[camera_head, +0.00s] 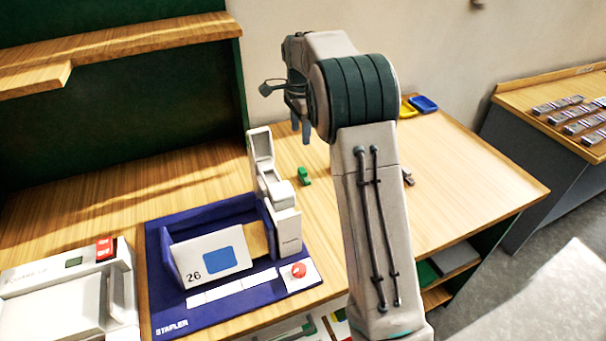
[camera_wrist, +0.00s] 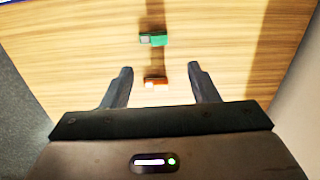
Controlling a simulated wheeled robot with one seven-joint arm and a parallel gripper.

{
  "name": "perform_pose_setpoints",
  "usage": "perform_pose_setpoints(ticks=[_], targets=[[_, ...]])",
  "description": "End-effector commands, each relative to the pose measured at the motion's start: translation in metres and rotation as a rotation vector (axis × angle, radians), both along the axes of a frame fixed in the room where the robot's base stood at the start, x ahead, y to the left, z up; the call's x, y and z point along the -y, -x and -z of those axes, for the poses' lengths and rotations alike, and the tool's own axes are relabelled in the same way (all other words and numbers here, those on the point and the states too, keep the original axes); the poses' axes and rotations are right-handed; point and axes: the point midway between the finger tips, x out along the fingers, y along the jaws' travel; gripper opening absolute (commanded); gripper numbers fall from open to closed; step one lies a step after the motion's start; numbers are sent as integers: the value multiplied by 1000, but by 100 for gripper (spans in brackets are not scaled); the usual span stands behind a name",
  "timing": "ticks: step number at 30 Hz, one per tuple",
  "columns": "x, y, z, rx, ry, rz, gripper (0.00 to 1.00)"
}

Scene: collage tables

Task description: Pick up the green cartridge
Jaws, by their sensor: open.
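The green cartridge (camera_head: 304,176) lies on the wooden table, just right of the stapler machine in the head view. It also shows in the wrist view (camera_wrist: 158,39), ahead of the fingertips, with a pale grey part at its left end. My gripper (camera_head: 301,131) is above the table, behind the green cartridge in the head view. In the wrist view my gripper (camera_wrist: 160,70) is open and empty, with its fingers apart. A small orange-red piece (camera_wrist: 155,84) shows between the fingers, apart from both.
The stapler machine (camera_head: 285,222) stands on a blue base (camera_head: 180,315) with a card marked 26 (camera_head: 210,258). A white machine (camera_head: 65,290) is at left. Yellow and blue pieces (camera_head: 424,104) lie at the table's back. A grey piece (camera_head: 408,177) lies beside my arm.

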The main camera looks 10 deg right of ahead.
Motion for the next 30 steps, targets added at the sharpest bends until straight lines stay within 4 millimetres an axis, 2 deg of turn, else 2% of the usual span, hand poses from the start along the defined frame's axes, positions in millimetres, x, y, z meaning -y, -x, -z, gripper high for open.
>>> perform_pose_setpoints(ticks=[9,12,19,27,30], targets=[[0,1,59,-4,0,2,54],[0,0,73,-3,0,1,54],[1,0,88,-3,0,1,54],[5,1,126,-2,-1,0,54],[5,0,132,0,-1,0,54]])
